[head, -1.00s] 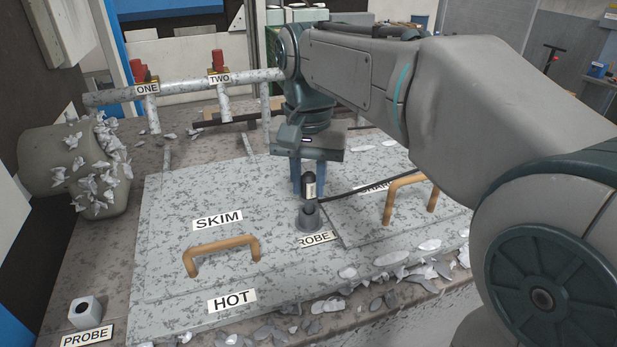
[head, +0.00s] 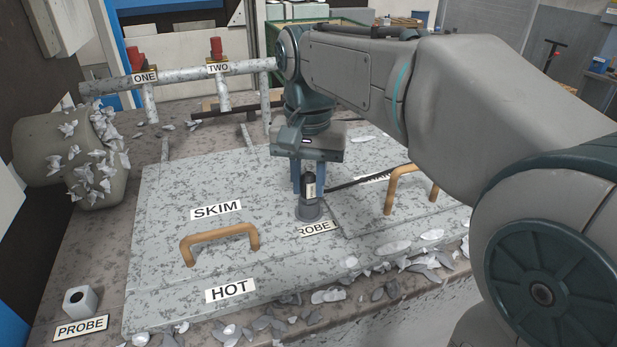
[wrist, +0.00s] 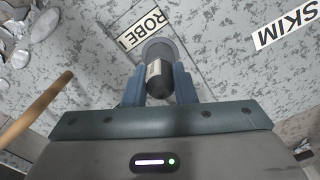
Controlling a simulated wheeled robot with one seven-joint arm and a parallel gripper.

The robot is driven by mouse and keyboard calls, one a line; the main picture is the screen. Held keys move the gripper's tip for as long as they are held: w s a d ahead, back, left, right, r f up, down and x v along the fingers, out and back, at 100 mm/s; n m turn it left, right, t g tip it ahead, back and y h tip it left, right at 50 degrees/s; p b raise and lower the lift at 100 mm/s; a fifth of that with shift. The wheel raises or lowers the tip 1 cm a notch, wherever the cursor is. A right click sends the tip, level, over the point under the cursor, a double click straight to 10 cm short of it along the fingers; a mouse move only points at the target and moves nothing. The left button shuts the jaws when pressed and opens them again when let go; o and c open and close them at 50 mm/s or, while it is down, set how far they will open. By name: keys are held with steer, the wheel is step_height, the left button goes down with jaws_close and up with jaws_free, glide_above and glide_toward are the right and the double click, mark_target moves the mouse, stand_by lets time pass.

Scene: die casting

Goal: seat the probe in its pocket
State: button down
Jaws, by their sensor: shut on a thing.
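The probe (head: 309,188) is a dark, upright cylinder with a pale label. My gripper (head: 308,186) is shut on it above the grey plate. In the wrist view the probe (wrist: 158,84) sits between the two blue fingers (wrist: 159,88). Directly below is a round grey collar (head: 309,211) beside a partly hidden PROBE label (head: 318,229); it also shows in the wrist view (wrist: 166,50). The probe's lower end meets the collar's mouth in the head view; how deep it sits I cannot tell. A pale block with a hole (head: 80,300) stands at lower left, behind another PROBE label (head: 82,328).
A tan handle (head: 220,240) rises from the SKIM lid, and another (head: 410,185) stands right of the collar. A dark bar (head: 370,178) runs close to the probe on the right. Metal flakes (head: 400,280) litter the front edge. Pipes ONE and TWO stand behind.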

steer(key=c, duration=1.1)
jaws_free()
steer(key=shift+f, duration=0.1)
step_height(320, 180, up, 14)
steer(key=shift+p, duration=0.3)
steer(key=shift+f, duration=0.1)
